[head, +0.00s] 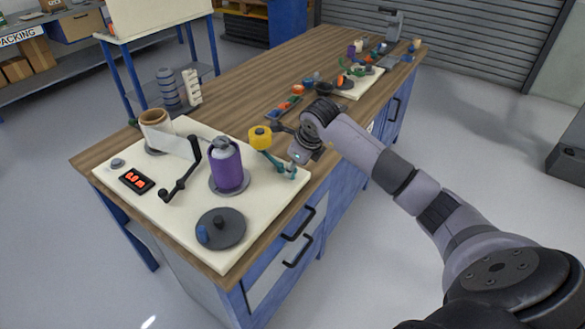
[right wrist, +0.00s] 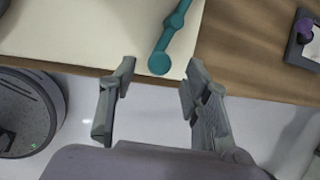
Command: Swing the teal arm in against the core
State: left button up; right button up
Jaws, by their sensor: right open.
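The teal arm (head: 280,164) is at the right side of the cream board, with a yellow roller (head: 260,138) at its far end. The core is a purple roll (head: 227,170) standing upright on a grey disc, left of the teal arm; a gap shows between the yellow roller and it. My right gripper (head: 290,150) is open at the board's right edge. In the right wrist view, the rounded near end of the teal arm (right wrist: 170,40) lies between the tips of my right gripper (right wrist: 158,72), with space on both sides. My left gripper is not in view.
On the cream board (head: 130,163) stand a brown roll (head: 156,121) with a white web, a black crank (head: 184,172), a red-digit counter (head: 137,180) and a dark disc (head: 222,229) with a blue knob. Small coloured parts lie on the wooden bench (head: 265,75) farther back.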

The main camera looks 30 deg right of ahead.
jog(key=shift+x, duration=2.2)
grip_shut()
